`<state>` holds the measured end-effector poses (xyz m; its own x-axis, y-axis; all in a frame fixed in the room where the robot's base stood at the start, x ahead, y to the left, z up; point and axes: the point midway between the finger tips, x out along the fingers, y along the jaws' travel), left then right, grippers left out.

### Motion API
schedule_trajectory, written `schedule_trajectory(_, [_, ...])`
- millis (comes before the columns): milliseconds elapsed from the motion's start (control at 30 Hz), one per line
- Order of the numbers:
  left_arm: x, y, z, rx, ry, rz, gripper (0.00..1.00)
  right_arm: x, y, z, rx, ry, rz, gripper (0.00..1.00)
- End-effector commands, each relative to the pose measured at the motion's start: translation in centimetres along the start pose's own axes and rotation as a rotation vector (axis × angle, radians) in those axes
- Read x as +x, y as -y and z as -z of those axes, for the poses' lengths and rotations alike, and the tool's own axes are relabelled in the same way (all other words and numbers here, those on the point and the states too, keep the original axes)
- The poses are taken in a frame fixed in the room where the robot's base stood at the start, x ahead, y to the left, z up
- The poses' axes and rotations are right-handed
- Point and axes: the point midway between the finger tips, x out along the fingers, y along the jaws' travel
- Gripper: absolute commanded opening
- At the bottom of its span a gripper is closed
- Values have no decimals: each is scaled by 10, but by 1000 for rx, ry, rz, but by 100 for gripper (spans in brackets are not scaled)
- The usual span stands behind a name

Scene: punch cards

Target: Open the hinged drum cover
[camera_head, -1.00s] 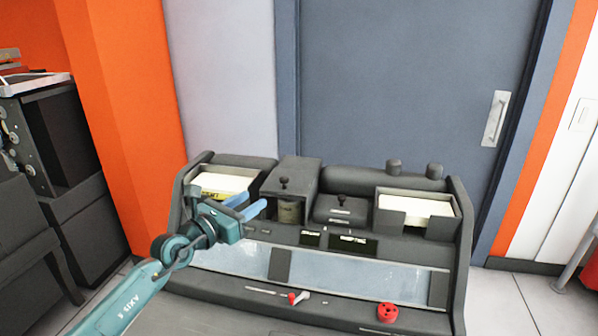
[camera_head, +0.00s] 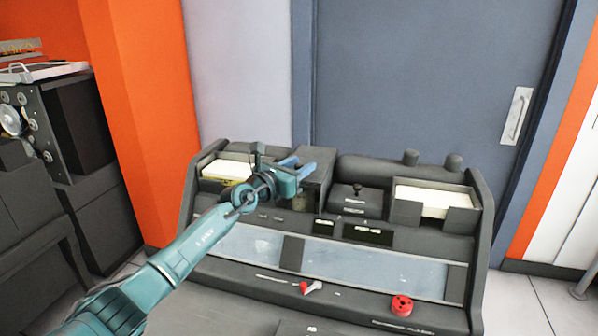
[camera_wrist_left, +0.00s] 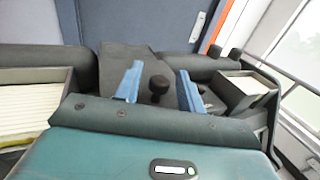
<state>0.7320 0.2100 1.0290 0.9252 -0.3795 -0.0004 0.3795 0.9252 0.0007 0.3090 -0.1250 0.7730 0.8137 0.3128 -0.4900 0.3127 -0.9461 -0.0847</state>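The hinged drum cover (camera_head: 322,182) is a dark grey box on the left-middle of the card punch machine. My left gripper and its blue fingers hide much of it in the head view. A cylinder (camera_head: 302,202), likely the drum, shows faintly below it. My left gripper (camera_head: 299,166) is at the cover's top. In the left wrist view the blue fingers (camera_wrist_left: 160,70) are apart, with a dark round knob (camera_wrist_left: 160,86) standing between them. Gaps show between the knob and both fingers. The cover looks down. My right gripper is not in view.
A card tray (camera_head: 230,172) lies left of the cover and another (camera_head: 433,203) at the right. A smaller knobbed unit (camera_head: 354,200) stands just right of the cover. A red knob (camera_head: 402,305) and a red-tipped lever (camera_head: 306,288) are at the front.

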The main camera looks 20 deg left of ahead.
Motion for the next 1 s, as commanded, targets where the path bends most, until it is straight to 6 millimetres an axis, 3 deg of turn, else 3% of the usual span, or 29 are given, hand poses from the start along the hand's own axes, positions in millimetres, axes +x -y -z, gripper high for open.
schedule_trajectory(333, [3,0,0,-1,0,0,38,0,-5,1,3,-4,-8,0])
schedule_trajectory(800, [3,0,0,-1,0,0,0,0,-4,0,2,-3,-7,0])
schedule_trajectory(1000, [3,0,0,-1,-1,0,0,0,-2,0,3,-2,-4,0])
